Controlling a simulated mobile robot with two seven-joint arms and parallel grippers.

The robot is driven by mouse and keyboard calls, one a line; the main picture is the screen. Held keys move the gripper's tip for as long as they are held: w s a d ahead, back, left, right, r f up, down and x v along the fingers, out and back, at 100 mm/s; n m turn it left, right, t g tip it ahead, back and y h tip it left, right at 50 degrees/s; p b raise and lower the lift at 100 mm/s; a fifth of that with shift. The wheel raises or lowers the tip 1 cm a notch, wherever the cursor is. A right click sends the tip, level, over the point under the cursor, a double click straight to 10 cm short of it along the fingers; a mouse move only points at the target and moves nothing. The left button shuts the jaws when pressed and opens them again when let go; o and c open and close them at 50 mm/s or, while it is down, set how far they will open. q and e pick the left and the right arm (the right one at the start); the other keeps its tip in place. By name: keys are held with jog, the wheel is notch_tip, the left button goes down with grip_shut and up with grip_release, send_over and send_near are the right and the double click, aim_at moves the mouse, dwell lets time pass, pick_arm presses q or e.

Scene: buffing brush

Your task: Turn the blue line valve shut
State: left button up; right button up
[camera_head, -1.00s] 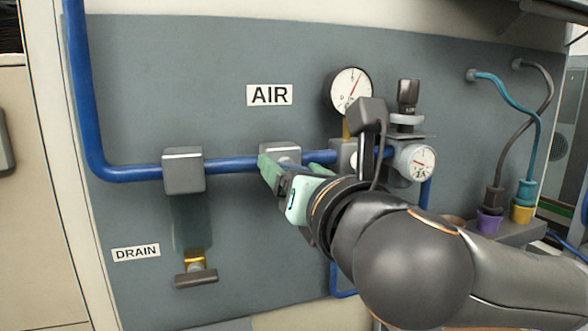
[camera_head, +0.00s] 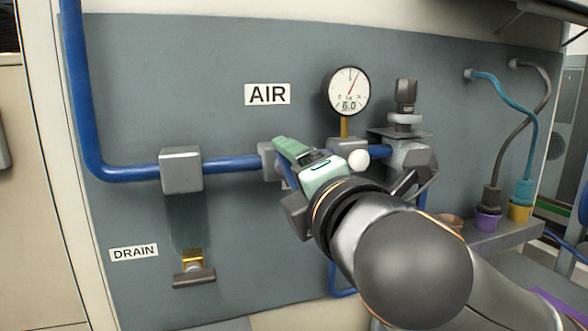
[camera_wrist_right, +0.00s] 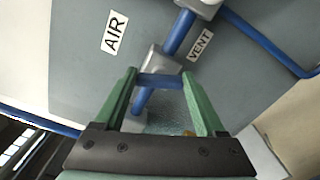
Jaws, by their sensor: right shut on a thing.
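The blue line (camera_head: 232,163) runs along the grey panel below the AIR sign. On it sits a grey valve body (camera_head: 268,161), partly hidden behind my right gripper (camera_head: 283,160). In the right wrist view the valve body (camera_wrist_right: 155,58) lies just past my fingertips. A blue valve handle (camera_wrist_right: 160,82) spans crosswise between the two green fingers. My right gripper is shut on this handle and is rolled over relative to the panel. The handle lies at an angle to the pipe (camera_wrist_right: 178,36) in the wrist view. My left gripper is not in view.
The AIR sign (camera_head: 267,94) and a round gauge (camera_head: 347,91) are above the line. A grey block (camera_head: 181,170) and the drain fitting (camera_head: 194,270) are to the left. A regulator (camera_head: 405,145) and hoses (camera_head: 515,110) are to the right. The VENT sign (camera_wrist_right: 200,45) shows in the wrist view.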

jog(key=shift+m, duration=2.2)
jog(key=o, duration=1.3)
jog(key=shift+b+v, duration=0.9)
jog(key=shift+v, duration=5.3)
